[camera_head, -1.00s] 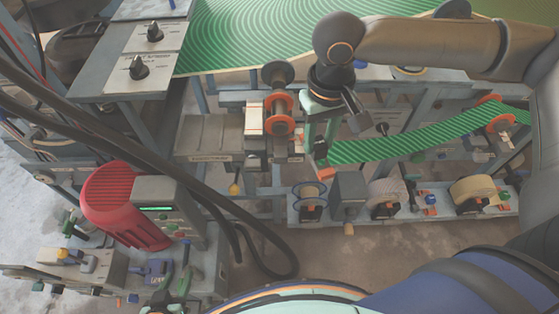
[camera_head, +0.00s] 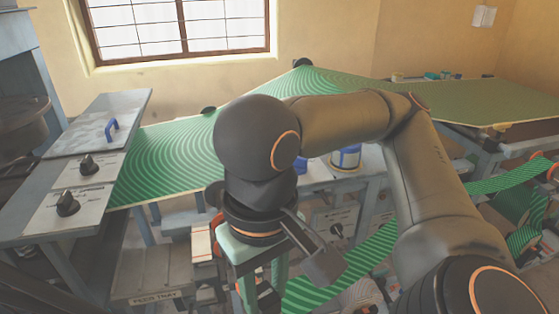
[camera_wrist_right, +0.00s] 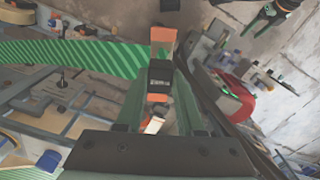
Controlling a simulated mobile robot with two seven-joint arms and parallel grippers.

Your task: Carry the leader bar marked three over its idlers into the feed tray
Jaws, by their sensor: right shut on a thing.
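My right gripper (camera_head: 264,288) points down in the head view. In the right wrist view its two green fingers (camera_wrist_right: 159,108) are shut on the leader bar (camera_wrist_right: 162,38), which has orange ends and a dark middle block. I cannot read its mark. A green striped web (camera_wrist_right: 85,55) runs from the bar to the left there; in the head view the web (camera_head: 340,277) trails right from below the gripper. The feed tray (camera_head: 150,272), labelled on its front, is left of the gripper. An idler with orange flanges (camera_head: 213,226) is partly hidden behind my wrist. My left gripper is out of view.
A wide green patterned sheet (camera_head: 160,165) spans the back. A grey panel with two black knobs (camera_head: 68,203) and a plate with a blue handle (camera_head: 110,128) stand at left. Dark cables hang in the wrist view.

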